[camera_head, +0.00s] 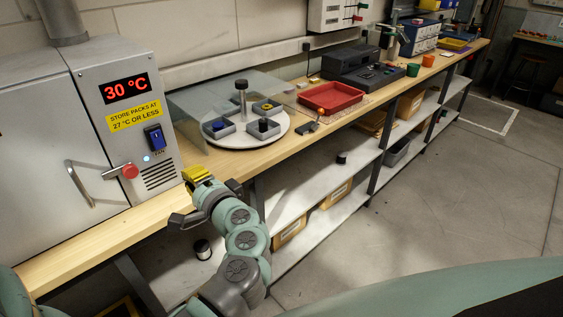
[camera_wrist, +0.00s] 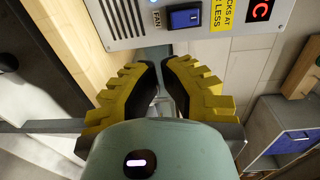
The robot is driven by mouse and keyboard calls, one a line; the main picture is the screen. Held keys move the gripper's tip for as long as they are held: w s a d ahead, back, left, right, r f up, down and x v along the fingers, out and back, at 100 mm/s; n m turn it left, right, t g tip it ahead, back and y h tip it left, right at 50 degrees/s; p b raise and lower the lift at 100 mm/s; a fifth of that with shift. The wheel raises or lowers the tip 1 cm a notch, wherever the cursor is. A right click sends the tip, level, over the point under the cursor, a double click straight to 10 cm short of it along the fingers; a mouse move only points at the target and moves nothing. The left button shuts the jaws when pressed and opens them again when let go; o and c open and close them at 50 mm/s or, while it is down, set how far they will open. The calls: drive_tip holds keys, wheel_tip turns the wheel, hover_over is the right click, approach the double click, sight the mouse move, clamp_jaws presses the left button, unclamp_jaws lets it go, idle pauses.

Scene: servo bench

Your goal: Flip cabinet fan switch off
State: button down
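The cabinet fan switch (camera_head: 154,138) is a blue rocker in a dark frame on the grey cabinet's control panel, beside a small FAN label. In the wrist view the switch (camera_wrist: 184,17) is at the top centre, beyond my fingertips. A small lit indicator (camera_head: 147,159) sits below the switch. My gripper (camera_head: 196,174) is to the right of and below the switch, apart from it. In the wrist view my gripper's yellow fingers (camera_wrist: 160,63) are nearly together at the tips, with nothing seen between them. Which side of the rocker is pressed is hard to tell.
The grey cabinet (camera_head: 95,135) has a metal door handle (camera_head: 80,186) and a red knob (camera_head: 130,171) below the switch. A red 30 °C display (camera_head: 126,88) and yellow sign (camera_head: 134,115) are above. A turntable (camera_head: 225,138) under a clear shield and a red tray (camera_head: 330,99) stand right.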

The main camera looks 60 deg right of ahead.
drive_tip(key=shift+s+a, duration=0.1)
drive_tip(key=shift+s, duration=0.55)
drive_tip(key=c, duration=1.7)
unclamp_jaws()
drive_tip(key=r+p, duration=0.1)
drive_tip(key=p, duration=0.2)
drive_tip(key=a+r+p, duration=0.1)
drive_tip(key=p, duration=0.1)
drive_tip(key=shift+w+r, duration=0.25)
drive_tip(key=shift+r, duration=0.1)
clamp_jaws()
drive_tip(key=p, duration=0.2)
drive_tip(key=r+g+p, duration=0.1)
drive_tip(key=p, duration=0.1)
drive_tip(key=shift+s+d+r, duration=0.15)
drive_tip(key=shift+s+d, duration=0.05)
drive_tip(key=shift+s, duration=0.2)
